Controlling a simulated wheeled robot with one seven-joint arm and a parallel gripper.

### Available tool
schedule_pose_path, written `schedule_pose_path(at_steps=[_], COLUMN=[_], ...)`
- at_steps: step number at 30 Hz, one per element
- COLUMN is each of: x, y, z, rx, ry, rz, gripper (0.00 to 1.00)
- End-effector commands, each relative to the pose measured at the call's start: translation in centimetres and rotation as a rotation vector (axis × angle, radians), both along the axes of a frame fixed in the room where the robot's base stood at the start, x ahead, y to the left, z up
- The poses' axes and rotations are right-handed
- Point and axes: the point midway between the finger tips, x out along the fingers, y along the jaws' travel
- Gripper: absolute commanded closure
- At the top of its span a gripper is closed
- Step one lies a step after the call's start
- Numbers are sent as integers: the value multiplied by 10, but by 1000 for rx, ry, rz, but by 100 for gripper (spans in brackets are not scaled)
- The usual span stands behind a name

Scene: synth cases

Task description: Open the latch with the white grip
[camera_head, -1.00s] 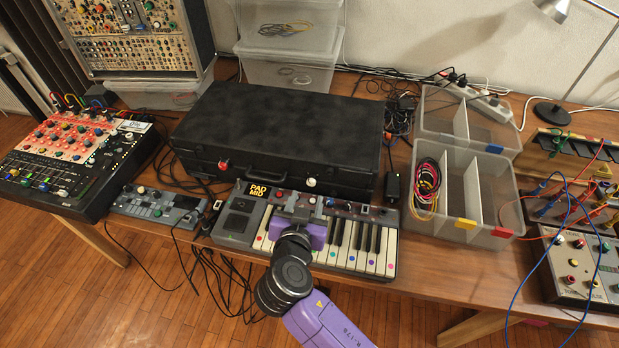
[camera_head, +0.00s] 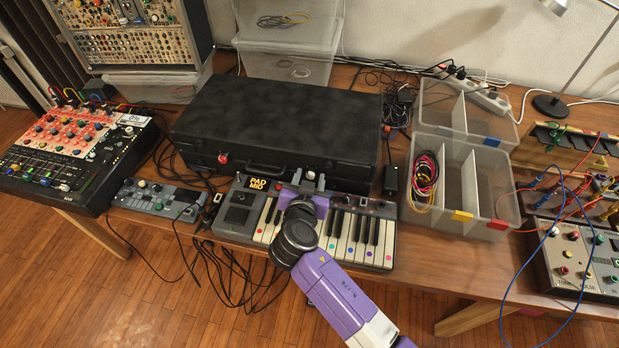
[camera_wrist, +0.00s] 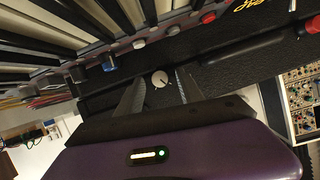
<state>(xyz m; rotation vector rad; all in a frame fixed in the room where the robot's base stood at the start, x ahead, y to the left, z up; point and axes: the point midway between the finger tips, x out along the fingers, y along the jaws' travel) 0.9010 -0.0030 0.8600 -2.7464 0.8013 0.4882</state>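The closed black case (camera_head: 280,125) lies flat behind the keyboard. The latch's white grip (camera_head: 311,175) is on the right of its front face; in the wrist view it is a round white knob (camera_wrist: 160,79) with a dark mark. My gripper (camera_head: 308,181) is at the case front, above the keyboard. In the wrist view my gripper (camera_wrist: 160,92) is open, with one finger on each side of the white grip in the picture. I cannot tell whether the fingers touch it. A second latch grip, red (camera_head: 223,158), is on the left of the front face.
The keyboard (camera_head: 350,232) with its knobs lies right below my gripper. The case handle (camera_wrist: 245,50) is between the two latches. A black adapter (camera_head: 391,180) and clear organizer boxes (camera_head: 470,232) stand to the right. A mixer (camera_head: 80,150) is at the left.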

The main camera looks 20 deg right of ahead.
Motion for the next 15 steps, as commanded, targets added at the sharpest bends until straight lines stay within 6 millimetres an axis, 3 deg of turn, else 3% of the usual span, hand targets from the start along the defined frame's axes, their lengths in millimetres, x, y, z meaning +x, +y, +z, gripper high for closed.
schedule_pose_path(at_steps=[1,6,7,15], x=[0,0,0,1], y=[0,0,0,1], z=[0,0,0,-2], rx=[0,0,-1,-59], ry=[0,0,0,41], rz=[0,0,0,1], gripper=[64,97,100,100])
